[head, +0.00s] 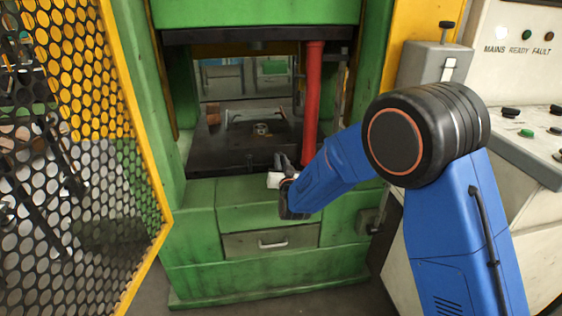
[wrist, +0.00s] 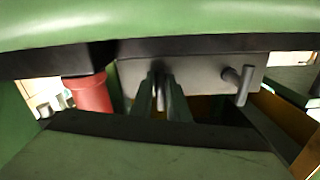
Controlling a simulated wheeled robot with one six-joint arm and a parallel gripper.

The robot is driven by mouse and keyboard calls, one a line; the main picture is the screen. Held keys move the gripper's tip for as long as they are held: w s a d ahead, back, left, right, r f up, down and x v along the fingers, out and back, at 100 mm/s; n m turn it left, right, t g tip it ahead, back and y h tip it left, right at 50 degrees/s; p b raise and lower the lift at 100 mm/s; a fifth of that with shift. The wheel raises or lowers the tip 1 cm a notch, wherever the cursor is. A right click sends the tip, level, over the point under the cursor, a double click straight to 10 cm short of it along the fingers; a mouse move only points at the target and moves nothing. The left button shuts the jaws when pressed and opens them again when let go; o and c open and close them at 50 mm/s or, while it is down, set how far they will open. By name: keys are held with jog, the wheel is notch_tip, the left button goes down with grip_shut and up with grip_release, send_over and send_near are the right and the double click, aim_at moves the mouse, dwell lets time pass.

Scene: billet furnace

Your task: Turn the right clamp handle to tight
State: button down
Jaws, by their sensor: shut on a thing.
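My gripper (head: 281,164) is at the front edge of the press bed. Another clamp handle, a grey stub bar (wrist: 244,84), stands out from the block to the right in the wrist view. Tightness cannot be told.
The green press (head: 240,205) has a dark bed (head: 215,160) and a red cylinder (head: 313,105) behind my gripper, also in the wrist view (wrist: 90,94). A yellow-framed mesh guard (head: 133,110) stands at left. A control console (head: 520,125) stands at right.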

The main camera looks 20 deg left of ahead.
dwell(0.4)
jog(key=c, duration=1.8)
grip_release()
jog(key=shift+o, duration=0.2)
jog(key=shift+s, duration=0.1)
jog(key=v, duration=1.7)
jog(key=shift+s, duration=0.15)
